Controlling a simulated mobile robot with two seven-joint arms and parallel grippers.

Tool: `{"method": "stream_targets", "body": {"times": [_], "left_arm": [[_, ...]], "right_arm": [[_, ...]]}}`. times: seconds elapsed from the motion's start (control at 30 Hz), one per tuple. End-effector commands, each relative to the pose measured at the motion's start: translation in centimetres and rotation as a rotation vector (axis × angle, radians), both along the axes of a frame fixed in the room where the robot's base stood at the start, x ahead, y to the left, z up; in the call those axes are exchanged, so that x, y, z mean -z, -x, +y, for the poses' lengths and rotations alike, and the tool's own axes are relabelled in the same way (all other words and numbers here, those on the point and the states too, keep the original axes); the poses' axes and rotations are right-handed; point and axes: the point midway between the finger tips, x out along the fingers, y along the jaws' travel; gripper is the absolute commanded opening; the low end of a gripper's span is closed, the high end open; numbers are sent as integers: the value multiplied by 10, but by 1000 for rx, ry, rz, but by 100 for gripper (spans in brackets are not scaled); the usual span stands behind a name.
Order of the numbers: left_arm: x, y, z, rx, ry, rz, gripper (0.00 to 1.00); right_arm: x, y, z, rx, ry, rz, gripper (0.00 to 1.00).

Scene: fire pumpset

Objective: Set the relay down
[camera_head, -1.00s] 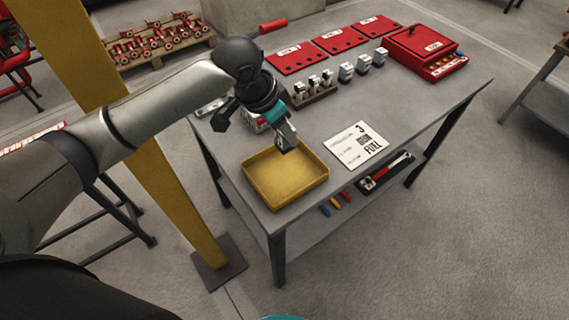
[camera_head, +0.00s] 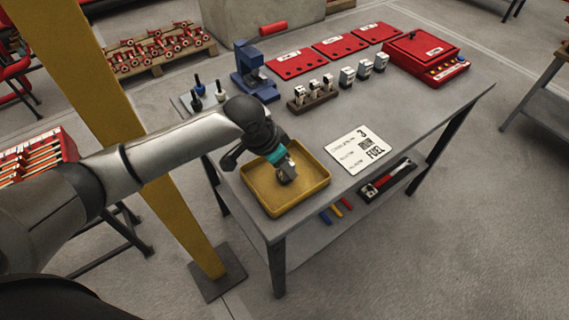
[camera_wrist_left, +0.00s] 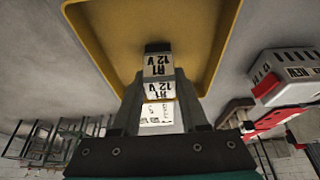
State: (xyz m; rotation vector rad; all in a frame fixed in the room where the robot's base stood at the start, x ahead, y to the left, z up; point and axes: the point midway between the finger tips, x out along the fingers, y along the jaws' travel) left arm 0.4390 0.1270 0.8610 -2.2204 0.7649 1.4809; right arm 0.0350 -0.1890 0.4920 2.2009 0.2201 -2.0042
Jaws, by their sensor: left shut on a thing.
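My left gripper (camera_head: 283,163) is shut on the relay (camera_head: 289,173), a small grey and white block. Both are inside the outline of the yellow tray (camera_head: 262,205) on the near left of the table. In the left wrist view the relay (camera_wrist_left: 158,66) sits between the fingers, its label reading "R1 12 V", with the tray (camera_wrist_left: 219,30) beyond it. I cannot tell whether the relay touches the tray floor. My right gripper is not in view.
A "3 RUN FUEL" card (camera_head: 358,148) lies right of the tray. Behind stand a socket block with several relays (camera_head: 312,98), more relays (camera_head: 364,70), a blue press-like tool (camera_head: 250,75), red plates (camera_head: 297,64) and a red control box (camera_head: 425,58). The table's front edge is close to the tray.

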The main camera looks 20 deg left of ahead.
Motion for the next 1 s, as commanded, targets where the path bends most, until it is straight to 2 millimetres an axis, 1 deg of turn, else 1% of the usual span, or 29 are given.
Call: {"method": "stream_targets", "body": {"times": [0.07,0.1,0.33,0.37,0.57,0.67,0.77,0.87,1.0], "left_arm": [[2,0,0,0,0,0,0],[2,0,0,0,0,0,46],[2,0,0,0,-1,1,71],[2,0,0,0,-1,1,73],[2,0,0,0,0,0,73],[-1,-1,0,0,0,-1,73],[-13,3,4,-2,-1,-2,73],[-31,9,8,1,0,-2,73],[-60,18,15,0,-1,-2,73]], "right_arm": [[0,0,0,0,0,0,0],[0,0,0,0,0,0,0],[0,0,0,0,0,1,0],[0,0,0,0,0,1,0],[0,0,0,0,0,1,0],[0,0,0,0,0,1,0],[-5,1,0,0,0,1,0],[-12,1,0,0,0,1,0],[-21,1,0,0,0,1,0]]}}
